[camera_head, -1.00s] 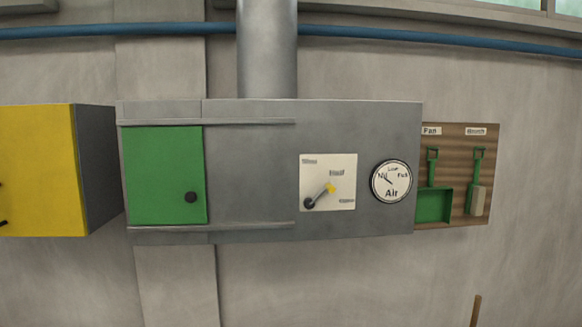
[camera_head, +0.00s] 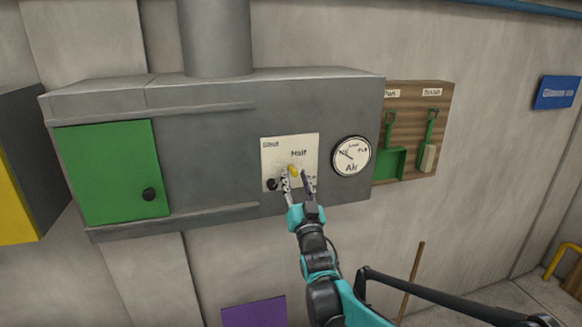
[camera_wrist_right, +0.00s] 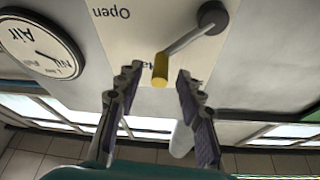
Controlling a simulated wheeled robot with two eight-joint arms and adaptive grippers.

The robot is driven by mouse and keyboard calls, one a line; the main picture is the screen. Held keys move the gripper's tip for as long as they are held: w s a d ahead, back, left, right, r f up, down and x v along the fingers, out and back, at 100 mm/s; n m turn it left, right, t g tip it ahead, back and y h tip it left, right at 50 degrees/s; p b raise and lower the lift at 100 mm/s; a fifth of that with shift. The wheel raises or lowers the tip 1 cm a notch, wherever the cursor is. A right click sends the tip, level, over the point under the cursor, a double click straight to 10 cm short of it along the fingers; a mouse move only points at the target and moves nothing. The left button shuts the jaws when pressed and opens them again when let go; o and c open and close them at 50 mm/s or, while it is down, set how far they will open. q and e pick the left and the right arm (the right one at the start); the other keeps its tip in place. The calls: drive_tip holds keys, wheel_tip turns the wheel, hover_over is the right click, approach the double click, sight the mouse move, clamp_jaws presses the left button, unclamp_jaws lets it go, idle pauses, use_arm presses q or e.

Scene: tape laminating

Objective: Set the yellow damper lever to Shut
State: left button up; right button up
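The damper lever (camera_head: 294,171) has a yellow knob and a dark round pivot at the lower left of a pale plate (camera_head: 270,150). In the head view it points up and right, between the Half and Open marks. A small blurred label, which looks like Shut, is at the plate's top left. My right gripper (camera_head: 300,184) is open just below and around the knob. In the right wrist view, which is upside down, the yellow knob (camera_wrist_right: 161,68) lies between the two spread fingertips, with no clear contact. My left gripper is not in view.
The plate is on a grey metal box (camera_head: 225,140) with a green door (camera_head: 105,165) at its left. An Air gauge (camera_head: 352,157) is just right of the plate. A wooden board (camera_head: 415,95) with green tools hangs further right. A purple panel (camera_head: 254,313) is below.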

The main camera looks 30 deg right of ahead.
sight(293, 168)
drive_tip(key=x, duration=0.2)
drive_tip(key=shift+w, duration=0.35)
drive_tip(key=shift+w+d+r, duration=0.15)
drive_tip(key=shift+w, duration=0.05)
drive_tip(key=shift+s, duration=0.1)
clamp_jaws()
